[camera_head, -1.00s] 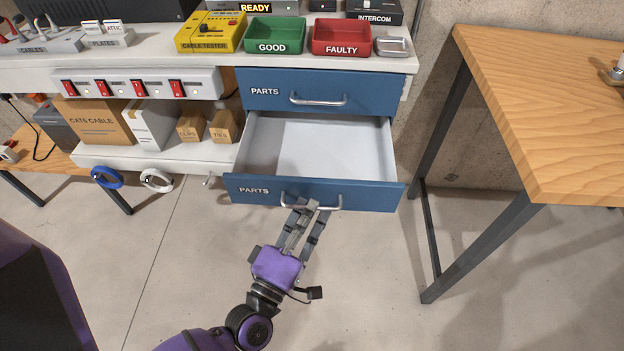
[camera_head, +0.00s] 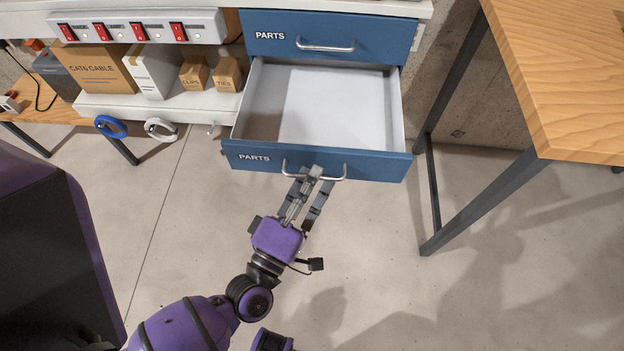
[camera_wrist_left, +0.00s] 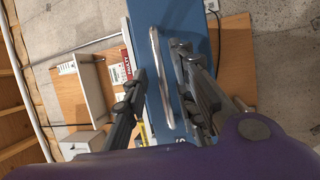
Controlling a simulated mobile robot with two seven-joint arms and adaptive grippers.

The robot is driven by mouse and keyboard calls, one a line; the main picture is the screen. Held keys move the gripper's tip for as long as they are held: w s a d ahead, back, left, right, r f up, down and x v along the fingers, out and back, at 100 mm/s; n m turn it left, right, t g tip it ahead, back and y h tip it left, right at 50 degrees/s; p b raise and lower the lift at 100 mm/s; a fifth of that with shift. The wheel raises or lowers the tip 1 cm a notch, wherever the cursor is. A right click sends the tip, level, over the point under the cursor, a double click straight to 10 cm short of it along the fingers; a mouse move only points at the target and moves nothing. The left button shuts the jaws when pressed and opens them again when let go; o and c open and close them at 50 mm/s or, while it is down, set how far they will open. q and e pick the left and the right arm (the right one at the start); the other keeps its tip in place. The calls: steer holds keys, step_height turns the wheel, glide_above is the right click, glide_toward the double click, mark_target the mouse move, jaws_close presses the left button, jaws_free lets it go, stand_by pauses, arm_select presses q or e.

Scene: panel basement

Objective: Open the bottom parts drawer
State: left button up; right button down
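The bottom parts drawer (camera_head: 240,158) is blue with a PARTS label and stands well out from the cabinet. Its grey inside (camera_head: 335,110) shows empty. Its silver bar handle (camera_head: 340,178) runs along the front. My left gripper (camera_head: 319,178) is at this handle. In the left wrist view the bar handle (camera_wrist_left: 160,75) passes between the two apart fingers of the left gripper (camera_wrist_left: 160,60), with a gap showing on each side. Contact is hard to tell. My right gripper is not in view.
The upper parts drawer (camera_head: 375,38) is shut above. A wooden table (camera_head: 570,80) with dark legs stands at the right. A shelf with boxes, including a CAT6 cable box (camera_head: 95,78), is at the left. The floor (camera_head: 370,260) in front of the drawer is clear.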

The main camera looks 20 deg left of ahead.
arm_select(q)
steer(key=v, duration=1.2)
steer(key=shift+f, duration=0.1)
